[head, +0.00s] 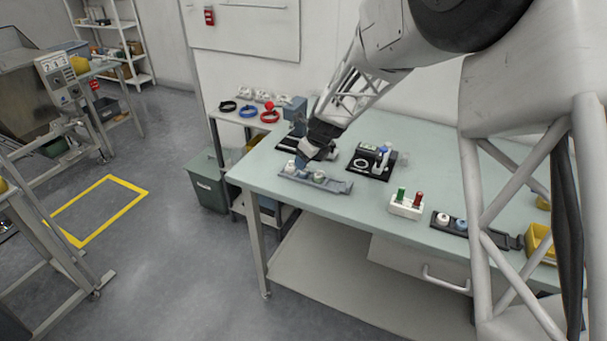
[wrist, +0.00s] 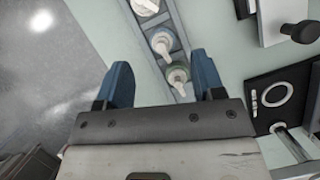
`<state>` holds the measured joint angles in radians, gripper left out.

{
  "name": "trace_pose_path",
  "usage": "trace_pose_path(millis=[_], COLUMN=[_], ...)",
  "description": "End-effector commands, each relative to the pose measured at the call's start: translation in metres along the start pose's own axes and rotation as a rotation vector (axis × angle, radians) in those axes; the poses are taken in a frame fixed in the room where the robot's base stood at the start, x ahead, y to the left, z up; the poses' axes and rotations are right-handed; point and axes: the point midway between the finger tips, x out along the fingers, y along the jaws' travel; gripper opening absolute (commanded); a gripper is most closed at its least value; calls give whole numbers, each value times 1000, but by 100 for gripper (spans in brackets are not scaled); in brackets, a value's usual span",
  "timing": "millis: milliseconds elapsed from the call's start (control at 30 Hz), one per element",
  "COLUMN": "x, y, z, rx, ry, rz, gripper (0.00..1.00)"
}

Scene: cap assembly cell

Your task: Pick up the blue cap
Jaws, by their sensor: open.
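My gripper (wrist: 162,70) is open, its two blue fingers apart, with nothing held between them. In the head view my gripper (head: 307,160) is low over the left part of the table, at a grey tray (head: 337,186). In the wrist view the tray (wrist: 184,36) holds a white cap (wrist: 145,6), a pale bluish cap with a white nozzle (wrist: 162,41) and a greenish one (wrist: 177,76). The greenish one lies nearest the right finger. Another blue round piece (head: 461,224) sits in a dark tray at the right.
A black fixture (head: 371,161) stands right of the grey tray. A white block (head: 406,207) with a green and a red piece is at the table's front. A yellow bin (head: 540,243) is at the right edge. Bare table (head: 340,212) lies in front of the grey tray.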

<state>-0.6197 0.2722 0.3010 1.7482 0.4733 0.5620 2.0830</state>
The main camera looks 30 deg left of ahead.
Motion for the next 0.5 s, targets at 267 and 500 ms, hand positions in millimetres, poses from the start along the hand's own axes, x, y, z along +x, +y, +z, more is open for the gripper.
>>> trace_pose_path(millis=[267,500], x=[0,11], y=[0,0], z=[0,0], rx=[0,0], ry=[0,1], rz=[0,1], gripper=[62,62])
